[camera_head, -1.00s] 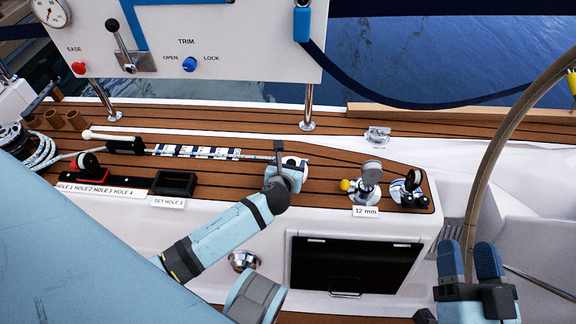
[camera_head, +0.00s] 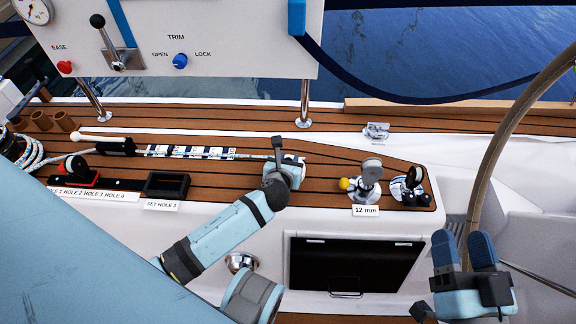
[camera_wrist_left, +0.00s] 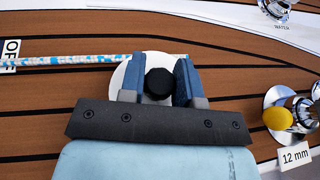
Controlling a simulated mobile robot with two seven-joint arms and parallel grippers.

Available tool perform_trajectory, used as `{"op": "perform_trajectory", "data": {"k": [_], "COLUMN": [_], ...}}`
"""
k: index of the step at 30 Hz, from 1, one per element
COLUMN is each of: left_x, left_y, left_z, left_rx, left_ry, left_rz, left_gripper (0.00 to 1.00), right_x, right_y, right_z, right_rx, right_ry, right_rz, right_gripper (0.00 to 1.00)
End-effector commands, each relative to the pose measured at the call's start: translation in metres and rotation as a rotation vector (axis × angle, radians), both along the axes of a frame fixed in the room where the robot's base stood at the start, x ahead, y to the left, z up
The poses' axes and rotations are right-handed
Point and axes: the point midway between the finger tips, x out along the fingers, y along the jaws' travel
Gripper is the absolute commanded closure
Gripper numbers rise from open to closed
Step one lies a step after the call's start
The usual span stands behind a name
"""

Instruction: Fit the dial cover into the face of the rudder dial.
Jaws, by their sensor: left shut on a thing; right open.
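A round white dial with a needle (camera_head: 33,10) is cut off at the top left of the head view; I cannot tell if it is the rudder dial. My left gripper (camera_head: 287,172) is low over the wooden deck at the end of a striped strip. In the left wrist view its blue fingers (camera_wrist_left: 159,82) are shut on a black round knob (camera_wrist_left: 159,84). A white disc (camera_wrist_left: 119,77) shows around and under the knob, partly hidden by the fingers. My right gripper (camera_head: 466,252) is open and empty at the lower right.
A steering wheel rim (camera_head: 497,140) curves up beside my right gripper. Winch-like fittings (camera_head: 369,175) with a yellow knob stand right of my left gripper. A white panel (camera_head: 225,35) on posts stands behind. A black tray (camera_head: 167,185) and rope (camera_head: 30,155) lie left.

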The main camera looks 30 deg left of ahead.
Motion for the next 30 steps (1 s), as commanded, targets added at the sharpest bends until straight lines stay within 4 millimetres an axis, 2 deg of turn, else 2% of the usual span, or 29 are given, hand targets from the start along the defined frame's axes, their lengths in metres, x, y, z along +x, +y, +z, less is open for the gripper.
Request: {"op": "perform_trajectory", "data": {"k": [7,12,17,24,30], "left_x": [0.000,0.001,0.001,0.001,0.000], "left_y": [0.000,0.001,0.001,0.000,0.000], "left_z": [0.010,0.037,0.080,0.149,0.185], "left_rx": [0.001,0.001,0.002,0.001,0.000], "left_ry": [-0.002,-0.003,-0.005,-0.003,-0.002], "left_rz": [0.000,0.000,-0.001,-0.001,-0.001], "left_gripper": [0.93,0.93,0.93,0.93,0.93], "right_x": [0.000,-0.002,0.002,-0.007,-0.018], "right_y": [0.000,-0.002,-0.013,-0.036,-0.050], "right_z": [0.007,0.026,-0.007,-0.063,-0.091], "right_rx": [0.004,0.030,-0.077,-0.237,-0.311], "right_ry": [-0.010,-0.067,0.092,0.340,0.466], "right_rz": [-0.003,-0.019,-0.056,-0.101,-0.116], "right_gripper": [0.44,0.44,0.44,0.44,0.44]}}
